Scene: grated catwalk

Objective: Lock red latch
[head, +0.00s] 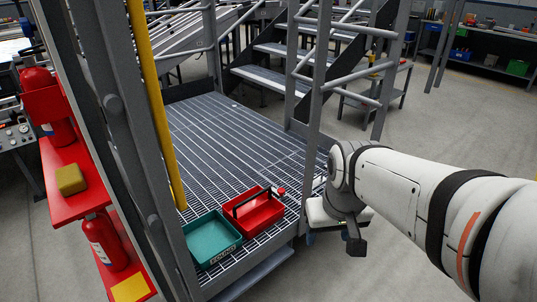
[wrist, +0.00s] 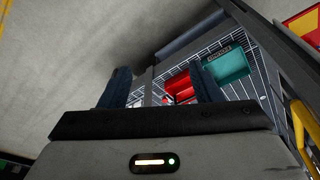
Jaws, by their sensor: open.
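A small red knob (head: 281,191) shows at the right edge of the grated platform, just behind a red tray; it may be the red latch, but its form and position are too small to tell. In the wrist view a small red spot (wrist: 166,100) shows between the fingers, beside the red tray; I cannot tell for sure that it is the same part. My gripper (wrist: 160,82) is open with nothing between its fingers. In the head view it hangs outside the platform's right edge, to the right of and apart from the knob, its fingers mostly hidden.
A red tray (head: 258,213) with a dark handle and a teal bin (head: 213,238) stand on the grating. Grey posts and a yellow rail (head: 155,100) rise at left, beside a red shelf (head: 72,205) with extinguishers. Stairs (head: 290,55) stand behind. Floor at right is clear.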

